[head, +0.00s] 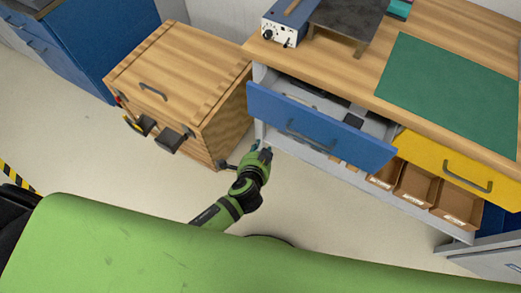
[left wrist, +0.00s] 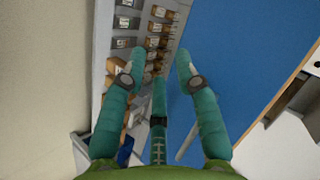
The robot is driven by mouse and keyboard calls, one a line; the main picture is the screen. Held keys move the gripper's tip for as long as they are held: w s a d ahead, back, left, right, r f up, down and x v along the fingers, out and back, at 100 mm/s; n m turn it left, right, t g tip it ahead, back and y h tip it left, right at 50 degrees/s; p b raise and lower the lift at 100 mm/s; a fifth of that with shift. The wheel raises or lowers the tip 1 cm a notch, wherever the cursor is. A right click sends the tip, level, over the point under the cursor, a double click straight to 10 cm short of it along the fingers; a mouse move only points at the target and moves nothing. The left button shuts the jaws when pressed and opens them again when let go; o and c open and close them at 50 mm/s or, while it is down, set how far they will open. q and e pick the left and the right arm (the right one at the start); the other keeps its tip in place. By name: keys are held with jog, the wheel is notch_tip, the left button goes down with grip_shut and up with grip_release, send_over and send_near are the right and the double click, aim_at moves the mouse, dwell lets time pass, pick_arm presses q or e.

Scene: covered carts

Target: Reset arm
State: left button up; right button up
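My left gripper (head: 262,155) shows in the head view, beyond the end of my green and black arm, left of and below the open blue drawer (head: 315,130). In the left wrist view my left gripper (left wrist: 156,58) has its teal fingers spread apart with nothing between them. The blue drawer front (left wrist: 235,60) fills much of the right half of that view. The drawer is pulled out and dark items lie inside it. The gripper appears apart from the drawer handle (head: 310,138). My right gripper is in neither view.
A wooden cart (head: 185,85) stands left of the workbench (head: 440,50). A yellow drawer (head: 450,165) is at the right, above brown bins (head: 415,185). A green mat (head: 450,90) lies on the bench. Open floor (head: 130,180) lies at the left.

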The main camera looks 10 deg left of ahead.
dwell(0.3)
pick_arm(q)
jog(key=s+a+f+n+g, duration=0.2)
jog(key=s+a+f+g, duration=0.15)
jog(key=s+f, duration=0.45)
jog(key=s+a+f+n+g, duration=0.15)
jog(key=s+a+f, duration=0.3)
jog(key=f, duration=0.65)
jog(key=s+a+f+n+g, duration=0.2)
jog(key=s+f, duration=0.3)
jog(key=s, duration=0.6)
jog(key=s+a+f+n+g, duration=0.3)
jog(key=s+a+f, duration=0.1)
jog(key=s, duration=0.7)
jog(key=shift+s+a+f, duration=0.15)
jog(key=shift+s+f, duration=0.2)
jog(key=shift+f, duration=0.1)
jog(key=shift+o, duration=0.4)
jog(key=shift+n, duration=0.25)
